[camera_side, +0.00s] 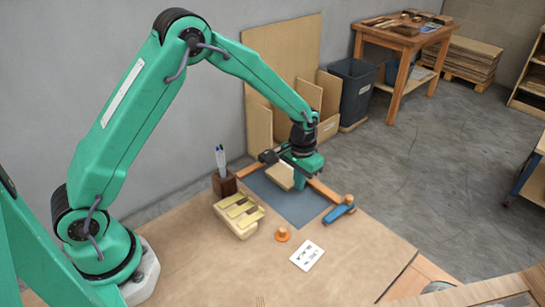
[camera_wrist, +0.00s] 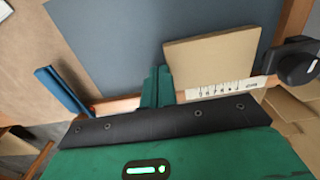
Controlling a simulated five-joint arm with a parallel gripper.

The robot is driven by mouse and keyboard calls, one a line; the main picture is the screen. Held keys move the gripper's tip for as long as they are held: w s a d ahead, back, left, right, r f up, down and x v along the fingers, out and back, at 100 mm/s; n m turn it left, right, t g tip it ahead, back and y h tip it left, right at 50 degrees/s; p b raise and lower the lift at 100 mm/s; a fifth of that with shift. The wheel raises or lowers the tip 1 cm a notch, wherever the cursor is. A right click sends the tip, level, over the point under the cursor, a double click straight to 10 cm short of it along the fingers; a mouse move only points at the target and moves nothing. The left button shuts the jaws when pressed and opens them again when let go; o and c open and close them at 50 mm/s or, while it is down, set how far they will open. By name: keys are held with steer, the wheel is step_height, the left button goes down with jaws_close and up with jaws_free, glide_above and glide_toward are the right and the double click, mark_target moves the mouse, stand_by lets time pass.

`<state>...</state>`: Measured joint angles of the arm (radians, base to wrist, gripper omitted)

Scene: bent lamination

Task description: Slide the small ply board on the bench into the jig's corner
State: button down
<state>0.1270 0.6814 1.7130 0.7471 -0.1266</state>
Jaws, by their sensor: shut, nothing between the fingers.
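The small ply board (camera_side: 279,176) lies on the blue-grey mat (camera_side: 300,208), near the jig's corner. It also shows in the wrist view (camera_wrist: 212,58), with a strip of mat visible between its right edge and the right-hand wooden fence (camera_wrist: 291,25). Its lower edge is close to a white ruler strip (camera_wrist: 222,90) on the other fence; I cannot tell if they touch. My gripper (camera_wrist: 157,82) is shut and empty, its green fingers just left of the board. In the side view my gripper (camera_side: 298,181) is over the long fence (camera_side: 323,190), partly hiding the corner.
A black clamp (camera_wrist: 297,64) stands at the corner. A blue clamp (camera_side: 338,213) sits at the fence's other end. The front bench is mostly clear.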

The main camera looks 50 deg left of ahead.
steer(key=shift+a, duration=1.5)
steer(key=shift+d, duration=0.3)
steer(key=shift+d, duration=0.3)
steer(key=shift+r, duration=3.5)
